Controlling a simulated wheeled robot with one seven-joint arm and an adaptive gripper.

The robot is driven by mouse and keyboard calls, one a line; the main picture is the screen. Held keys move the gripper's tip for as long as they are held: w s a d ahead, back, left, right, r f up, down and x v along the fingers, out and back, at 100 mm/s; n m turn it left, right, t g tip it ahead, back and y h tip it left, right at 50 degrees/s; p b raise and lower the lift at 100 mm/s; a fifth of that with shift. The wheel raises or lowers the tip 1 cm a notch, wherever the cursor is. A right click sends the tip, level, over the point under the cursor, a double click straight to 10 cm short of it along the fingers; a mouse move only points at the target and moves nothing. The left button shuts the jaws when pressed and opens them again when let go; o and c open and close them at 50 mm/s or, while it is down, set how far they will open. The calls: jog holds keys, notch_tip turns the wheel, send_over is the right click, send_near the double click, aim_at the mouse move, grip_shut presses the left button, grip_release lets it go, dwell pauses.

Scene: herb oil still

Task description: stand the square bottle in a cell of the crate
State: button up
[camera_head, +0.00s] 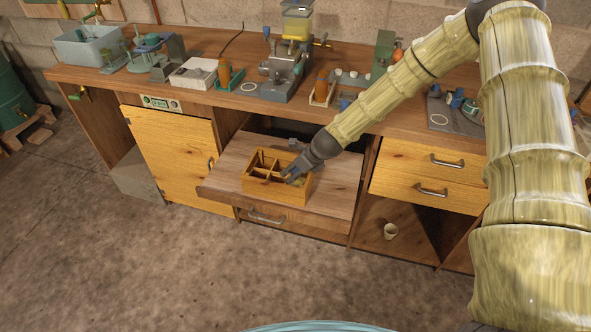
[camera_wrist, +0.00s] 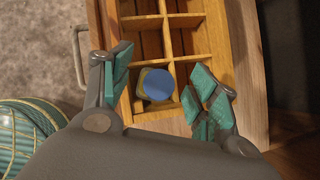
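The wooden crate (camera_head: 265,188) with several cells sits on a pulled-out wooden board under the bench. In the wrist view the crate (camera_wrist: 168,20) is seen from above, its far cells empty. The square bottle (camera_wrist: 157,84), with a round blue cap and a pale yellowish body, appears upright in a near cell of the crate. My gripper (camera_wrist: 162,78) is open, its teal-padded fingers to either side of the bottle with visible gaps. In the head view my gripper (camera_head: 292,174) is at the crate's right side and partly hides the bottle.
The pulled-out board (camera_head: 225,176) has bare room left of the crate. The bench top (camera_head: 350,113) above carries trays, orange bottles and apparatus. A cup (camera_head: 390,231) lies in the open compartment at lower right. Drawers (camera_head: 430,170) with handles are right of the board.

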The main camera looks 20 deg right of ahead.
jog(key=shift+r+p, duration=0.45)
jog(key=shift+r, duration=0.2)
jog(key=v, duration=1.2)
jog(key=shift+b, duration=0.45)
jog(key=s+a+f+n+g+h, duration=0.2)
jog(key=s+f+n+g+h, duration=0.1)
jog(key=s+f+n, duration=1.6)
jog(key=s+n, duration=0.1)
jog(key=s, duration=0.4)
jog(key=s+a+f+n+g, duration=0.1)
jog(key=s+f+n, duration=0.2)
jog(key=s, duration=0.6)
jog(key=s+f+n+g, duration=0.1)
jog(key=s+f+n, duration=0.3)
jog(key=s+n, duration=0.2)
jog(key=s, duration=0.2)
jog(key=shift+s+a+h, duration=0.3)
jog(key=shift+a, duration=0.1)
